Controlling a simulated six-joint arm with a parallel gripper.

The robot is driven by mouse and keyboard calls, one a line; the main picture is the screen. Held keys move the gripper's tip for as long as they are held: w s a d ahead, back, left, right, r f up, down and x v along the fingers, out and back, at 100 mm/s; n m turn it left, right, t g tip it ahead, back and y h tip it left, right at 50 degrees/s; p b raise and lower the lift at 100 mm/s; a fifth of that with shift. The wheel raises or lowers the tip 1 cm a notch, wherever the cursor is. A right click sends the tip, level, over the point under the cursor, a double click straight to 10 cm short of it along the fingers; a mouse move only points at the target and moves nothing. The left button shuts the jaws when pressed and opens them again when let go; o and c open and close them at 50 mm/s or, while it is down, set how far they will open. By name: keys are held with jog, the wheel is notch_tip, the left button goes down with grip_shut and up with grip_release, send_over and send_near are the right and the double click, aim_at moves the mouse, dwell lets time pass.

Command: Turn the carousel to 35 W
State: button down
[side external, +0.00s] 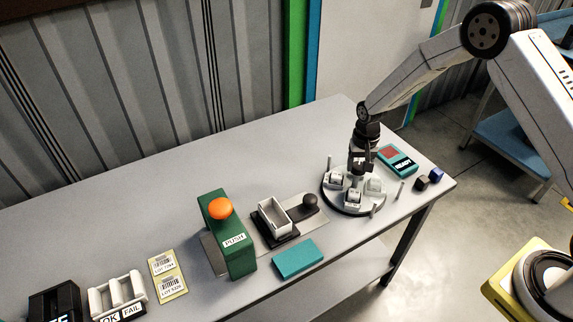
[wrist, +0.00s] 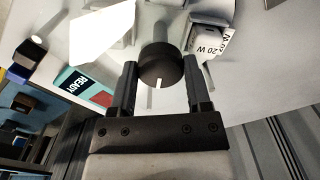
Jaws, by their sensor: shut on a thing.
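The carousel (side external: 342,205) is a round grey disc with several white blocks on it, near the right end of the table. In the wrist view its black round knob (wrist: 160,68) has a white mark pointing toward my gripper's base. My gripper (side external: 362,166) points down over the carousel's centre, its two fingers shut on the sides of the knob. A white block with a "20 W" label (wrist: 207,48) is at the upper right of the wrist view. No 35 W label is readable, and the arm hides part of the carousel.
A teal box with a "READY" display (side external: 397,160) stands behind the carousel.

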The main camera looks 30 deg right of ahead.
jog(key=shift+a+m, duration=0.1)
jog(key=shift+m, duration=4.5)
grip_release()
jog(key=shift+r, duration=3.85)
